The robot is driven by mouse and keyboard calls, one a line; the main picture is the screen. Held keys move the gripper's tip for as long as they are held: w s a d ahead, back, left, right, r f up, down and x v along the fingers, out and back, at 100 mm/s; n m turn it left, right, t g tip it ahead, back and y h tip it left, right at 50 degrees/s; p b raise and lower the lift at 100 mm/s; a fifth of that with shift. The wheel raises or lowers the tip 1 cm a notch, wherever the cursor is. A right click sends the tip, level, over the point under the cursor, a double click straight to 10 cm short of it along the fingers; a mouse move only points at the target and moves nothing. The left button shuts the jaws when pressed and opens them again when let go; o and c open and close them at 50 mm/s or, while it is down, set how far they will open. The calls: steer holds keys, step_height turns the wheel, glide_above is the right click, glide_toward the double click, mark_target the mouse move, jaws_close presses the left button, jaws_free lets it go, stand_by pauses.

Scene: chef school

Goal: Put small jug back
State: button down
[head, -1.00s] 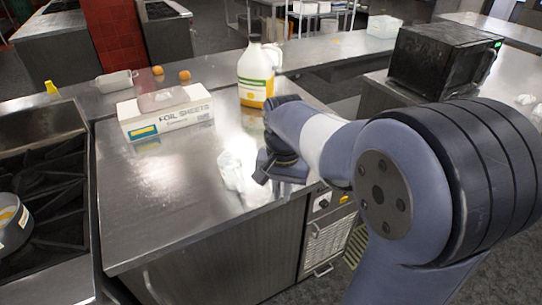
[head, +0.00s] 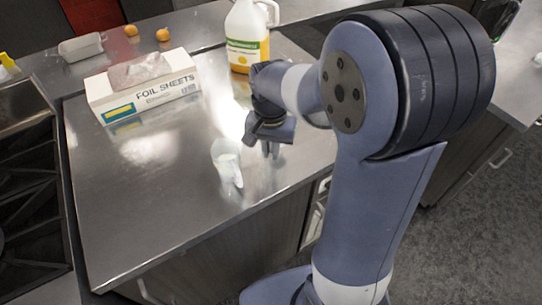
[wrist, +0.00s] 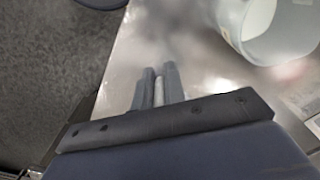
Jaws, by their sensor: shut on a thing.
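The small jug (head: 226,156) is pale and translucent. In the head view it is over the steel counter (head: 110,190), just left of my gripper (head: 271,148). In the wrist view the jug (wrist: 268,28) is at the upper right, with its round opening partly showing and cut by the frame edge. My gripper's fingers (wrist: 160,88) are close together with a thin pale strip between them; I cannot tell what it is. Bare counter shows between the fingers and the jug's body. The jug's handle is not clear in the wrist view.
A foil sheets box (head: 146,89) lies at the counter's back, and a jug of yellow liquid (head: 246,40) stands to its right. Two orange round things (head: 162,35) and a pale container (head: 81,47) are farther back. A stove (head: 28,190) adjoins on the left. The middle counter is clear.

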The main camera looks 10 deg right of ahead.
steer(key=shift+f, duration=2.2)
steer(key=shift+f, duration=0.2)
steer(key=c, duration=1.5)
jaws_free()
steer(key=shift+r, duration=0.2)
step_height(320, 180, up, 12)
